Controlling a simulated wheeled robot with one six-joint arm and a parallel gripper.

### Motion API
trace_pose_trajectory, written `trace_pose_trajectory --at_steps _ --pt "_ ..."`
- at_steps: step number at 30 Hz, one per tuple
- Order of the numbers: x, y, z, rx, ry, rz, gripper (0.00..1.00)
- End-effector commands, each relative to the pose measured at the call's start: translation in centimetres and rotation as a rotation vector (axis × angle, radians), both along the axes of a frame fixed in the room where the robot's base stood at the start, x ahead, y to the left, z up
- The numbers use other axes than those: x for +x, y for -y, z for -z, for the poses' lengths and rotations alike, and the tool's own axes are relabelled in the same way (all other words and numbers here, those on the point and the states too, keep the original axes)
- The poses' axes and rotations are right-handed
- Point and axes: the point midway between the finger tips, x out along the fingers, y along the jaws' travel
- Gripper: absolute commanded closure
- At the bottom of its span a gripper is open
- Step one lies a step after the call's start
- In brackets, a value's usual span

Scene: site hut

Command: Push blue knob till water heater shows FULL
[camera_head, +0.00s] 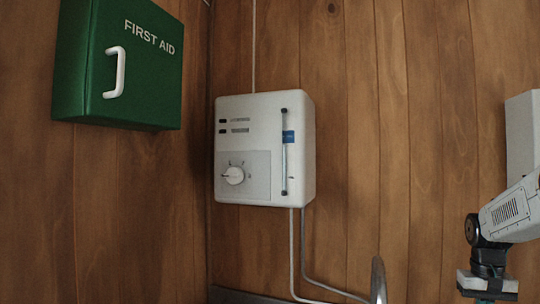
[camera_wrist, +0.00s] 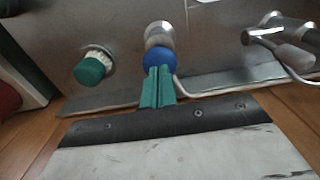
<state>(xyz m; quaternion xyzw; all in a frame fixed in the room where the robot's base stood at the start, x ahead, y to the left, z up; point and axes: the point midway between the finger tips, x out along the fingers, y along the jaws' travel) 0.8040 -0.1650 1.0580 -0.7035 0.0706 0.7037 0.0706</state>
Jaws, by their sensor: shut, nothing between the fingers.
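The white water heater (camera_head: 262,104) hangs on the wood wall in the head view. It has a dial, two small dark lamps beside unreadable labels, and a vertical gauge tube with a blue band (camera_head: 288,137) above mid-height. I cannot read FULL there. In the wrist view, the round blue knob (camera_wrist: 159,59) sits at the front of a pale metal stem. My gripper (camera_wrist: 157,74) is shut and empty, its teal fingertips overlapping the knob's lower edge; whether they touch is unclear.
A green knob (camera_wrist: 90,70) with a whitish collar is left of the blue knob. A metal lever or tap (camera_wrist: 275,38) is to the right. A green first aid box (camera_head: 120,65) hangs left of the heater. A curved metal spout (camera_head: 378,280) shows at the bottom.

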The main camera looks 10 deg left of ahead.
Motion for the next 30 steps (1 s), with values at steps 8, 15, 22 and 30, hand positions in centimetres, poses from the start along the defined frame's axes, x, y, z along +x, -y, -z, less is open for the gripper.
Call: trace_pose_trajectory --at_steps 8,15,22,30 --pt "0.0 0.0 2.1 0.000 -0.002 0.000 1.00" --pt "0.0 0.0 3.7 0.000 -0.002 0.000 1.00" --pt "0.0 0.0 3.3 0.000 0.000 0.000 1.00" --pt "0.0 0.0 0.3 0.000 0.000 0.000 1.00"
